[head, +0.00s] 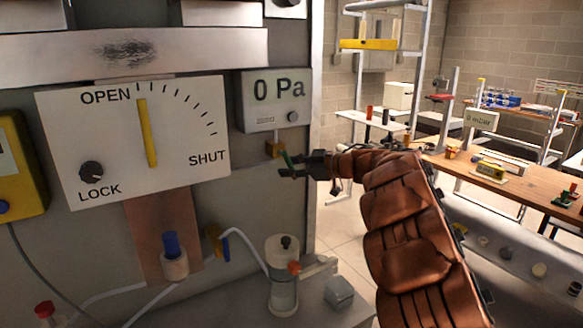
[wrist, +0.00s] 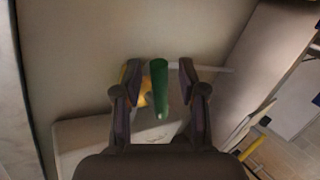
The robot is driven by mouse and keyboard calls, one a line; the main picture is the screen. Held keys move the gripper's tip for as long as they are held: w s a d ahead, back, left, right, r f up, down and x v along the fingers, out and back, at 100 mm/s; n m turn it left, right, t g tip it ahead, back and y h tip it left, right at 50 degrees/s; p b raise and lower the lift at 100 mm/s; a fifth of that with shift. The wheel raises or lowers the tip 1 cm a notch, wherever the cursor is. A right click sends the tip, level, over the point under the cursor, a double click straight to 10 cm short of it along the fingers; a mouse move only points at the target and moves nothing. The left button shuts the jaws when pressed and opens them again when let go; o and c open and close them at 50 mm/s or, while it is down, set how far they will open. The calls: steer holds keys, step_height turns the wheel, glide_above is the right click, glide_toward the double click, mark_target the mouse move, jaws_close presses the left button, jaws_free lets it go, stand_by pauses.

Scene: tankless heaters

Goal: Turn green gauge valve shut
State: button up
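The green valve handle (head: 288,158) sits on a brass-yellow fitting (head: 275,148) below the white gauge box (head: 272,98) that reads 0 Pa. My gripper (head: 292,166) is at the handle in the head view, reaching in from the right. In the wrist view my gripper (wrist: 160,70) is open, with one finger on each side of the green handle (wrist: 160,90). Gaps show between the handle and both fingers. The yellow fitting (wrist: 146,92) is partly hidden behind the left finger and the handle.
A white dial panel (head: 130,145) marked OPEN, SHUT and LOCK has its yellow pointer near upright. A blue-capped fitting (head: 173,256), a yellow valve (head: 216,243) and a clear canister (head: 284,280) stand below. A wooden bench (head: 470,172) is at the right.

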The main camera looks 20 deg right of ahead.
steer(key=shift+d, duration=0.1)
steer(key=v, duration=1.2)
